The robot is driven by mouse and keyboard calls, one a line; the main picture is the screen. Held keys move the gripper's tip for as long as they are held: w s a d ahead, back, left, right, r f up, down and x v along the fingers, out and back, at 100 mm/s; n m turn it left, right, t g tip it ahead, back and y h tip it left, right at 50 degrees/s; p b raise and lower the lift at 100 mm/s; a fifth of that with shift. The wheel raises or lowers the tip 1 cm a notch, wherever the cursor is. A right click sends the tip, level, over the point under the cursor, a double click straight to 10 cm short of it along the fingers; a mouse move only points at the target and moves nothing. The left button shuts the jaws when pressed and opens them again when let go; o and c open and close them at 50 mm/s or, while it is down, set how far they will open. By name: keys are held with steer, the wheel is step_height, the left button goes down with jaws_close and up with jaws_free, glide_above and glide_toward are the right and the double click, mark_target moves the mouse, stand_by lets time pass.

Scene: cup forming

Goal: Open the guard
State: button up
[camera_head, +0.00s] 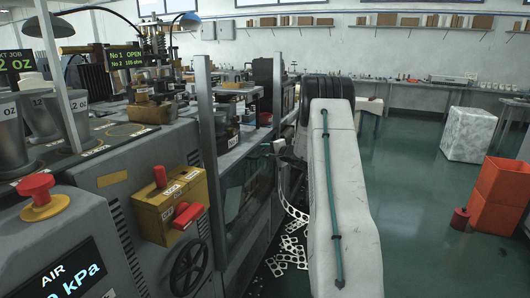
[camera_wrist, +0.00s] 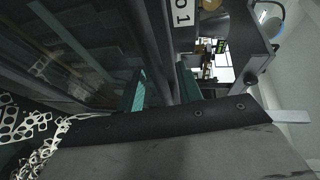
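The guard (camera_head: 245,196) is a dark-framed, see-through panel low on the front of the machine, left of my arm in the head view. It looks closed. In the wrist view what looks like its dark pane (camera_wrist: 85,45) fills the upper left, beside a dark upright bar (camera_wrist: 158,40). My gripper (camera_wrist: 162,88) shows two teal fingers standing apart, with the dark bar running between or just beyond them. I cannot tell whether they touch it. In the head view the fingers are mostly hidden behind my arm, close to the guard's right side.
A yellow control box (camera_head: 170,208) with red buttons and a handwheel (camera_head: 188,268) are on the machine's left front. Punched scrap strip (camera_head: 290,250) lies on the floor by the machine.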

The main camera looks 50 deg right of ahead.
steer(key=s+r, duration=0.1)
steer(key=s, duration=0.5)
steer(key=shift+s, duration=0.3)
steer(key=shift+r, duration=0.1)
